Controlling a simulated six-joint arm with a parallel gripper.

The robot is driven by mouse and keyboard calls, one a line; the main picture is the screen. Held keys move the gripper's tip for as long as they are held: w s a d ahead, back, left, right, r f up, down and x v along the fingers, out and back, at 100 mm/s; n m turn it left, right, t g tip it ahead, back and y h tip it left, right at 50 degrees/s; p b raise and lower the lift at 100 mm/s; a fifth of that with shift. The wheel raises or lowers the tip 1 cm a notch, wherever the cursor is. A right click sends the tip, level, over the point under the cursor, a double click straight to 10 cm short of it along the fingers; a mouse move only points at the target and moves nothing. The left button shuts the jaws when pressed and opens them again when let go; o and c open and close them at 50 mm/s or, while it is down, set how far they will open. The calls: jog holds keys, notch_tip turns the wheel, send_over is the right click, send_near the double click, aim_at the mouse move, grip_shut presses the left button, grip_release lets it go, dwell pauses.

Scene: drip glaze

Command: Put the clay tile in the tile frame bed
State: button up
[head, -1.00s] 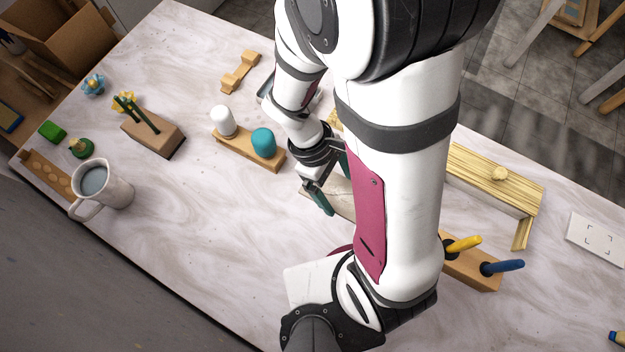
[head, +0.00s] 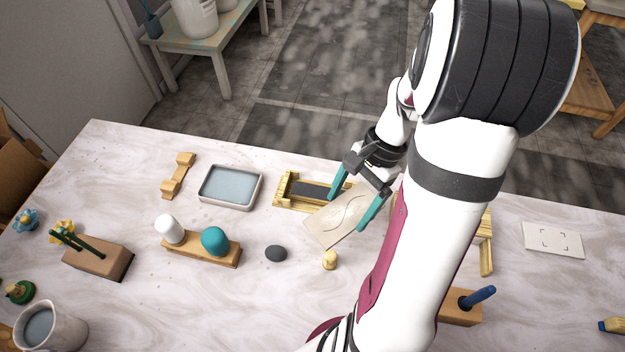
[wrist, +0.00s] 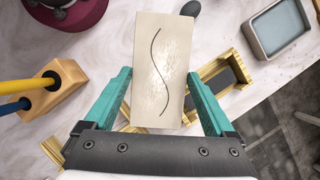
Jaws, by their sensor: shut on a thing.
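The clay tile (head: 335,222) is a flat beige slab with a dark curved line on it. My gripper (head: 358,208) is shut on it, with teal fingers on either side of the tile. In the wrist view the tile (wrist: 158,70) stands between the two fingers (wrist: 160,98). The tile frame bed (head: 287,192) is a yellow wooden frame with a dark inner bed, just behind and left of the tile in the head view. The tile is above the table, and it and a finger hide part of the frame. The bed also shows in the wrist view (wrist: 228,76), right of the tile.
A water tray (head: 230,187) lies left of the frame. A dark stone (head: 276,253) and a small yellow knob (head: 330,260) lie in front. A wooden holder (head: 462,310) with a blue-handled tool and a white card (head: 553,240) are at the right.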

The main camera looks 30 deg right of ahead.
jog(key=d+m+t, duration=0.1)
jog(key=d+m, duration=0.1)
jog(key=m, duration=0.1)
jog(key=w+d+r+m+t, duration=0.1)
jog(key=d+m, duration=0.1)
jog(key=m, duration=0.1)
jog(key=d+r+m+t+h, duration=0.1)
jog(key=d+m, duration=0.2)
jog(key=shift+w+d+m, duration=0.1)
jog(key=shift+w+m, duration=0.05)
jog(key=shift+m, duration=0.15)
send_near(316, 191)
jog(key=shift+w+a+f+m+t, duration=0.15)
jog(key=shift+w+a+f, duration=0.05)
jog(key=shift+a+f, duration=0.2)
jog(key=shift+w+a+f+m+t, duration=0.15)
jog(key=shift+a+f, duration=0.15)
jog(key=shift+a, duration=0.2)
jog(key=shift+w+a+f, duration=0.1)
jog(key=shift+f, duration=0.95)
jog(key=shift+w+a+f, duration=0.1)
jog(key=shift+f, duration=1)
jog(key=shift+f, duration=0.1)
jog(key=o, duration=1.4)
jog(key=shift+o, duration=0.2)
